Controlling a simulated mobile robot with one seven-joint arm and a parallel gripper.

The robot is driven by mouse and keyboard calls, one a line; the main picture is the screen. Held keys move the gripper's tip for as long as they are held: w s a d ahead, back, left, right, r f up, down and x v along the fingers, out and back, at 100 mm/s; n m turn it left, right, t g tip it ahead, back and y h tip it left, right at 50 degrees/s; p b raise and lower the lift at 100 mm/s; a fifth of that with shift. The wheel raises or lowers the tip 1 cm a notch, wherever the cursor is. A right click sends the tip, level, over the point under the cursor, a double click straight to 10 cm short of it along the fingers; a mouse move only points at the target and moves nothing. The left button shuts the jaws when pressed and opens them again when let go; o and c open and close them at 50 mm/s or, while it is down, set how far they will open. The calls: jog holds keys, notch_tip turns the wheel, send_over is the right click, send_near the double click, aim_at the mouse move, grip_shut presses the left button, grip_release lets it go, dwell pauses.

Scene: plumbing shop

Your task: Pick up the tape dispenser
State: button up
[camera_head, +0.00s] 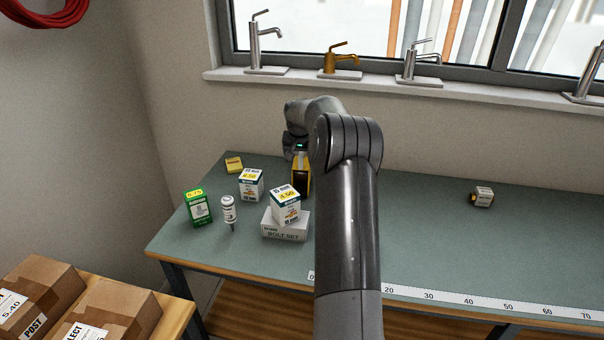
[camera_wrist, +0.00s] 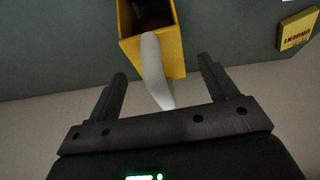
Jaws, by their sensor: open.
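The tape dispenser (camera_head: 302,178) appears to be the yellow and black item on the green bench top, left of my arm and partly hidden by it. In the wrist view the yellow body (camera_wrist: 181,52) has a dark inside, and a pale strip (camera_wrist: 154,72) sticks out from it towards my gripper. My gripper (camera_wrist: 162,70) is open, with one finger on each side of the strip. The yellow body lies mostly beyond the fingertips. I cannot tell whether anything touches. In the head view my gripper (camera_head: 299,150) is right at the dispenser, mostly hidden behind my arm.
In front, a white box (camera_head: 286,207) sits on a bolt set box (camera_head: 285,228). The bench's right side is mostly clear around a small box (camera_head: 484,196).

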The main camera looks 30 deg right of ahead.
jog(key=x, duration=0.2)
jog(key=shift+w+f, duration=0.1)
jog(key=shift+f, duration=0.2)
jog(key=shift+c, duration=0.2)
jog(key=shift+r, duration=0.1)
grip_shut()
dwell(0.3)
